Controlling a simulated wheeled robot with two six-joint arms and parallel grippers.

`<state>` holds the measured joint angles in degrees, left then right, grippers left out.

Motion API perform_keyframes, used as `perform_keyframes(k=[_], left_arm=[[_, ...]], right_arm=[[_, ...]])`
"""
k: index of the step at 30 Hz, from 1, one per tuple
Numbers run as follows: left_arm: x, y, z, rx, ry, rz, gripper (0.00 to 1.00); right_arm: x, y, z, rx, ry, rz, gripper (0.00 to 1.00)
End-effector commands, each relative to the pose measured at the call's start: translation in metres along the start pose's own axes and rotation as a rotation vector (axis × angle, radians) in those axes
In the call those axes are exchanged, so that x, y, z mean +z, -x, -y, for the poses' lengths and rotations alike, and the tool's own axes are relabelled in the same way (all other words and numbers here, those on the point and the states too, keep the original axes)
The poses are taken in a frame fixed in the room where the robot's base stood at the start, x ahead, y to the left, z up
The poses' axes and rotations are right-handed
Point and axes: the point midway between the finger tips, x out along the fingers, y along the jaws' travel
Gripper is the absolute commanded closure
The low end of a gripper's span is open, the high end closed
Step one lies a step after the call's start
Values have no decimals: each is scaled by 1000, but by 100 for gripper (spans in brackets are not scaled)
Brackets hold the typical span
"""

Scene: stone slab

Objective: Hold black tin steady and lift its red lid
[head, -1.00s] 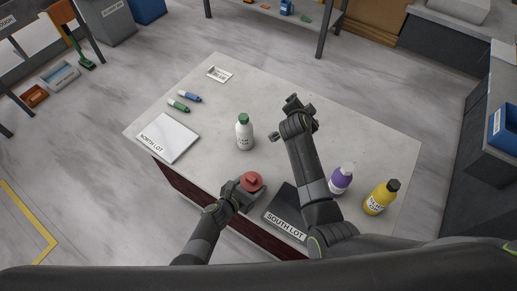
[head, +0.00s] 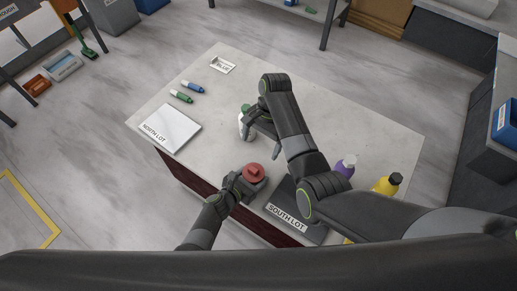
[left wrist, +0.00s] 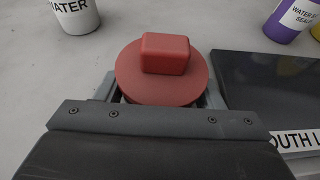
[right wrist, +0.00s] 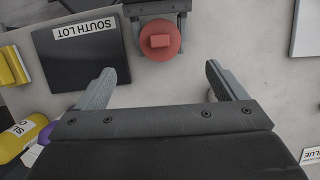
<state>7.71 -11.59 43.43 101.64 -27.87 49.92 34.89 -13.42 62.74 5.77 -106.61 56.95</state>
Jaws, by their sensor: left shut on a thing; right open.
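The round red lid (head: 254,171) with its block-shaped knob sits on the tin near the slab's front edge. It also shows in the left wrist view (left wrist: 160,72) and the right wrist view (right wrist: 160,42). The tin's body is mostly hidden under the lid and between my left fingers. My left gripper (head: 247,182) is shut on the tin, with a finger on each side below the lid. My right gripper (head: 254,122) is open and empty above the slab, near the white bottle. In the right wrist view the lid lies just beyond and between its open fingertips (right wrist: 160,74).
A white bottle with a green cap (head: 243,127) is partly hidden by my right gripper. A dark SOUTH LOT panel (head: 284,204) lies right of the tin, with purple (head: 345,167) and yellow (head: 387,184) bottles beyond. A white NORTH LOT panel (head: 172,128) and markers (head: 187,92) lie left.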

Motion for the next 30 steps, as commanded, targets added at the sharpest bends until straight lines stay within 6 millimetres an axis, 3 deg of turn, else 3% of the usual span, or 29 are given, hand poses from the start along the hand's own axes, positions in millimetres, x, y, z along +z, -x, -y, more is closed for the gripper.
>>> perform_keyframes(k=[16,22,30], left_arm=[[0,0,0,0,0,0,79],[0,0,0,0,0,0,79],[0,0,0,0,0,0,79]], right_arm=[[0,-91,-1,3,-2,1,9],[0,-109,0,1,-2,0,9],[0,-116,0,-1,-2,-2,9]])
